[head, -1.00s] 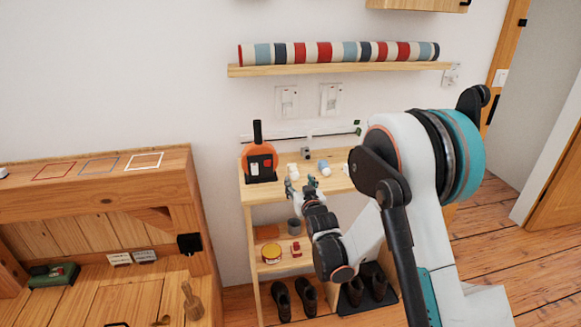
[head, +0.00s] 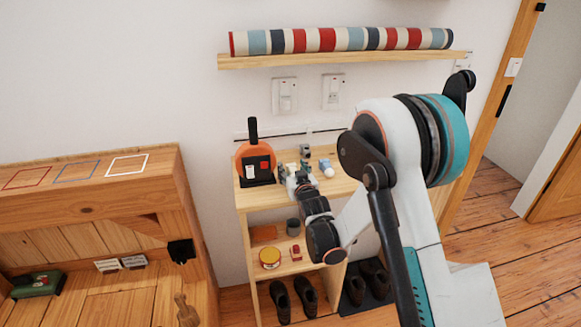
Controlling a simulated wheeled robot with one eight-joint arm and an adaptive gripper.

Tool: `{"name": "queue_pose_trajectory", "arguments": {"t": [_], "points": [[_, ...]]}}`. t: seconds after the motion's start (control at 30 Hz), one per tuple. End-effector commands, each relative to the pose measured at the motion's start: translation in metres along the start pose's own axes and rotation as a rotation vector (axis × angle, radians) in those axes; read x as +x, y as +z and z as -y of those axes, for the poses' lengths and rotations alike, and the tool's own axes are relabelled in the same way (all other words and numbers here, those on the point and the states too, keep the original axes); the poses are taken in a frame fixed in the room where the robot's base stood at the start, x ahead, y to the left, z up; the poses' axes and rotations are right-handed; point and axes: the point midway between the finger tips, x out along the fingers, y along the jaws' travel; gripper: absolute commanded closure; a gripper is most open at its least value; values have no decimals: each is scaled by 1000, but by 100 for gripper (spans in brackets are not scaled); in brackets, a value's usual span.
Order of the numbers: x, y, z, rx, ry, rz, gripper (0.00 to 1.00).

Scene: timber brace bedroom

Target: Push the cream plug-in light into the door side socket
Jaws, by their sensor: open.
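My gripper (head: 293,174) is open over the small wooden shelf top, with its fingers at a small pale item, which looks like the cream plug-in light (head: 292,168). The fingers partly hide it, and I cannot tell whether they touch it. Two white wall sockets are above the shelf unit: a left one (head: 285,96) and a right one (head: 333,91), the right one nearer the door. Another white plate (head: 464,62) is partly hidden at the right end of the wall shelf, close to the door frame.
The shelf unit (head: 242,200) also bears an orange and black item (head: 256,162), a small grey item (head: 305,151) and a blue and white item (head: 326,168). A wall shelf (head: 345,60) with a striped roll (head: 340,40) runs above the sockets. Shoes (head: 305,294) stand below.

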Motion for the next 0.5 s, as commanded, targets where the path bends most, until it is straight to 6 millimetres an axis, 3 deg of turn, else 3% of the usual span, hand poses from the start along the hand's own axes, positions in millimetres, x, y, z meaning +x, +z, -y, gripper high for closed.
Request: {"name": "queue_pose_trajectory", "arguments": {"t": [0.1,0.3,0.5], "points": [[0,0,0,0,0,0,49],[0,0,0,0,0,0,94],[0,0,0,0,0,0,95]]}}
